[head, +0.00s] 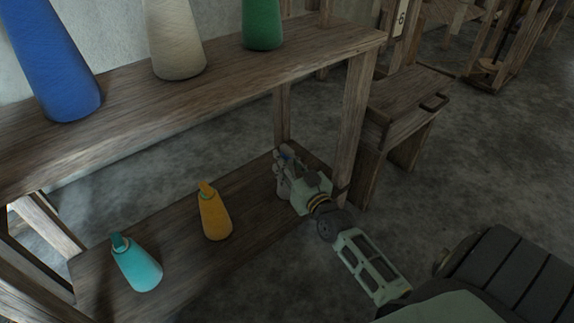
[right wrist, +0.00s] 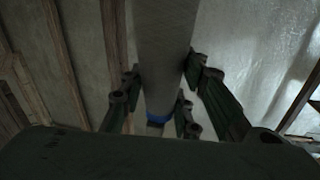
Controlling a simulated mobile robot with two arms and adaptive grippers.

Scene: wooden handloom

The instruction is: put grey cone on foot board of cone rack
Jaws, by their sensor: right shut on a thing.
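The grey cone (right wrist: 165,60) stands between the fingers of my right gripper (right wrist: 163,95) in the right wrist view, with a blue band near its narrow end. In the head view my right gripper (head: 289,170) is shut on the cone, which is mostly hidden behind it; a bit of blue shows at the top. The gripper is over the right end of the foot board (head: 176,245) of the cone rack. I cannot tell whether the cone's base touches the board. My left gripper is not in view.
A yellow cone (head: 214,216) and a teal cone (head: 138,268) stand on the foot board, left of my gripper. The upper shelf (head: 200,95) holds blue, cream and green cones. A rack post (head: 355,120) rises close to my gripper; a wooden bench (head: 400,115) stands beyond.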

